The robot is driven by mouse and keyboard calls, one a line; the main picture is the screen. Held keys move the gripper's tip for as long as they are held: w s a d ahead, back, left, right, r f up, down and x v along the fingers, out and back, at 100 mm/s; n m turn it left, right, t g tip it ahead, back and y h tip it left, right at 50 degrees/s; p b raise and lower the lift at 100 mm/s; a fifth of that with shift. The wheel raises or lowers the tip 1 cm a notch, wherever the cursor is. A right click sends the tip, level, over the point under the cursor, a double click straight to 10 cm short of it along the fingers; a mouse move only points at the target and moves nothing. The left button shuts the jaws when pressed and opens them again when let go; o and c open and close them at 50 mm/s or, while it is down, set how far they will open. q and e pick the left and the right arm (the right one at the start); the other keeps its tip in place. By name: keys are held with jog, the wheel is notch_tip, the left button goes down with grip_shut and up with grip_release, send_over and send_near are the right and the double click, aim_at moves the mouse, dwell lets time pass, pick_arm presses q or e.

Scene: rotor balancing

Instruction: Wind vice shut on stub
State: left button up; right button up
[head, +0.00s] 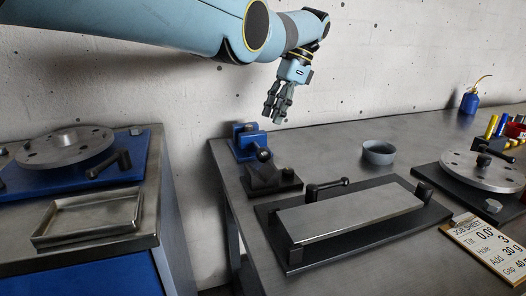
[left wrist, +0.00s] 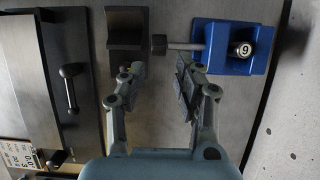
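A blue vice-like block (head: 243,139) stands at the left back of the bench. In the left wrist view the blue body (left wrist: 222,62) carries a round face marked 9, and a grey rod (left wrist: 185,46) runs from it to a dark knob (left wrist: 158,44). A black block (left wrist: 127,28) lies beyond the knob; it also shows in the head view (head: 272,181). I cannot tell which part is the stub. My left gripper (head: 274,114) is open and empty above the blue block; in the wrist view its fingers (left wrist: 160,70) are apart, short of the knob. My right gripper is not seen.
A long grey plate (head: 350,209) on a black base with a lever lies in front. A grey bowl (head: 379,152), a round disc fixture (head: 483,170) and a job sheet (head: 483,243) lie right. Another disc (head: 66,148) and a tray (head: 90,215) occupy the left bench.

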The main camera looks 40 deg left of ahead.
pick_arm(q)
send_over(260, 150)
jog(key=w+d, duration=0.1)
jog(key=w, duration=0.1)
notch_tip(260, 150, down, 4)
jog(key=shift+f+p, duration=0.15)
jog(key=shift+p, duration=0.15)
jog(key=x, duration=0.4)
jog(key=shift+f, duration=0.1)
jog(key=shift+s+f, duration=0.1)
jog(key=shift+f, duration=0.3)
jog(key=c, duration=0.7)
grip_shut()
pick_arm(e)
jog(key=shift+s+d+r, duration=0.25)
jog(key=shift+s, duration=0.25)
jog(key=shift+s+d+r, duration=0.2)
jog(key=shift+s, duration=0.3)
